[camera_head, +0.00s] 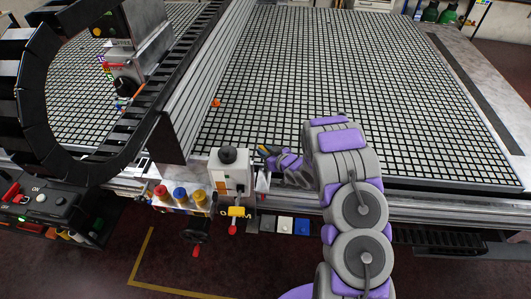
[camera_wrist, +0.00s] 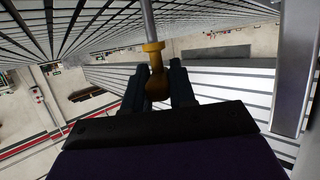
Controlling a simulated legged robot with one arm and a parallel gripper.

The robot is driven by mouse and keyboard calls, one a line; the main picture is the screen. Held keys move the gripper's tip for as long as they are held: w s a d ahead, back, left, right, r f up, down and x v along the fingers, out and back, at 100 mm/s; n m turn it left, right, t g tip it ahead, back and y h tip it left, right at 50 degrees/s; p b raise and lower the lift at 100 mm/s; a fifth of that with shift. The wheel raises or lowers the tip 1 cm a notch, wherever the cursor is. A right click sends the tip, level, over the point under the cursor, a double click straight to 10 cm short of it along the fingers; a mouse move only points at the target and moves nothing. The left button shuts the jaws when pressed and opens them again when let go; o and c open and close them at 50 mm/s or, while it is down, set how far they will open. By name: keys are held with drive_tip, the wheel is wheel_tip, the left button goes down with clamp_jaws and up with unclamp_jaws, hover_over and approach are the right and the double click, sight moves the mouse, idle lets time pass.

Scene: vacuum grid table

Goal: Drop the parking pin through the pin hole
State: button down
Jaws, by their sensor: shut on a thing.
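The parking pin (camera_wrist: 151,47) shows in the wrist view as a grey rod with a yellow-orange collar and knob. My gripper (camera_wrist: 157,82) is shut on its knob, with one dark finger on each side. The rod runs away from the fingers and out of the top of the picture. In the head view my gripper (camera_head: 266,152) is beside and right of a white box with a black knob (camera_head: 229,155), near the table's front edge. A small yellow bit of the pin shows at the fingertips. I cannot make out the pin hole; the rod's far end is hidden.
The black grid table (camera_head: 330,70) fills the back. A grey gantry beam (camera_head: 215,75) crosses it left of my gripper, with an orange knob (camera_head: 216,103) on its side. Red, blue and yellow knobs (camera_head: 180,194) and a yellow-handled valve (camera_head: 237,211) are at the front edge.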

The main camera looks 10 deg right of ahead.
drive_tip(key=shift+r, duration=0.45)
drive_tip(key=shift+p, duration=0.4)
idle(1.1)
drive_tip(key=shift+f+b, duration=1.8)
drive_tip(key=shift+f, duration=3.2)
drive_tip(key=c, duration=0.8)
unclamp_jaws()
drive_tip(key=shift+s+a, duration=0.1)
drive_tip(key=shift+c, duration=0.2)
